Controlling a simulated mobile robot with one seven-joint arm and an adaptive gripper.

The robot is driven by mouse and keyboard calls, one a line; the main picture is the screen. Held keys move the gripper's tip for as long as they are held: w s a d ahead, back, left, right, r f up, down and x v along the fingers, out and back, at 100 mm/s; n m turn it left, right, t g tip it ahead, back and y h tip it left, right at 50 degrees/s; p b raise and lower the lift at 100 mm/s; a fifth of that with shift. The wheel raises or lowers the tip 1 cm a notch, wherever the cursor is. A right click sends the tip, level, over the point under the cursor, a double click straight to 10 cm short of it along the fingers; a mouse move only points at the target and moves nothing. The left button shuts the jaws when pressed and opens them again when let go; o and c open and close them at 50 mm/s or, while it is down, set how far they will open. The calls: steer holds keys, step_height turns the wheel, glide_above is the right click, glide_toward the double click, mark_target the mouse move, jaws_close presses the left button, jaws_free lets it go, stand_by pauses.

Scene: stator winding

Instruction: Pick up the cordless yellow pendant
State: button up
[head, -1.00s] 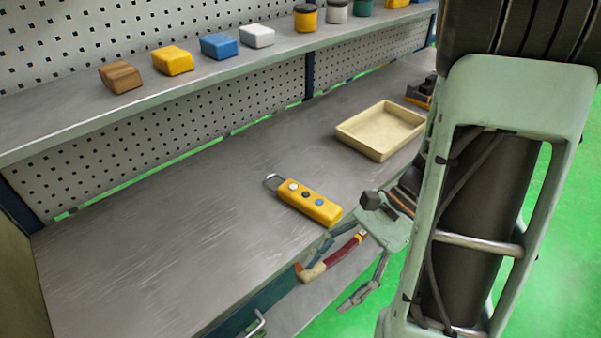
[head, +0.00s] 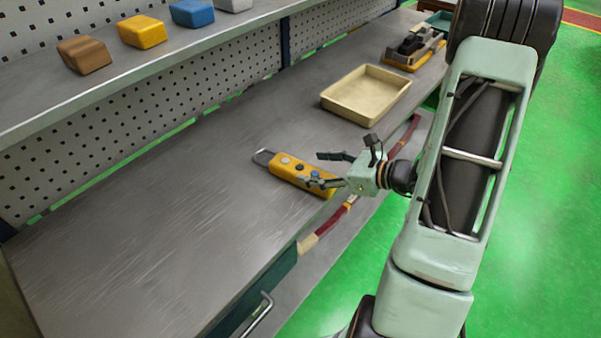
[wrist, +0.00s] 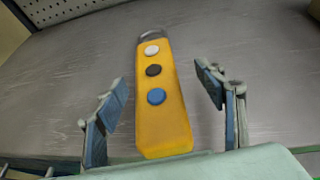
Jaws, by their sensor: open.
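The yellow pendant (head: 296,172) lies flat on the grey workbench near its front edge. It has a metal loop at its far end and white, dark and blue buttons, seen clearly in the wrist view (wrist: 164,118). No cord shows on it. My gripper (head: 326,170) is open at the pendant's near end, which it partly hides in the head view. In the wrist view my open fingers (wrist: 163,112) stand apart on either side of the pendant, with gaps on both sides. I cannot tell their exact height above the bench.
A cream tray (head: 340,106) stands behind and right of the pendant. A dark and yellow device (head: 414,50) is farther back. A shelf (head: 170,58) holds several coloured blocks. The left bench surface (head: 150,240) is clear.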

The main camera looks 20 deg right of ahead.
mark_target(297, 167)
steer(key=shift+s+a+p+x, duration=0.15)
steer(key=shift+p+x, duration=0.05)
steer(key=shift+x, duration=1.4)
steer(key=shift+s+a+p+x, duration=0.1)
steer(key=shift+a+p+x, duration=0.05)
steer(key=shift+x, duration=1.45)
steer(key=shift+s, duration=0.1)
steer(key=shift+c, duration=0.5)
steer(key=shift+r, duration=0.1)
jaws_close()
steer(key=shift+r, duration=0.1)
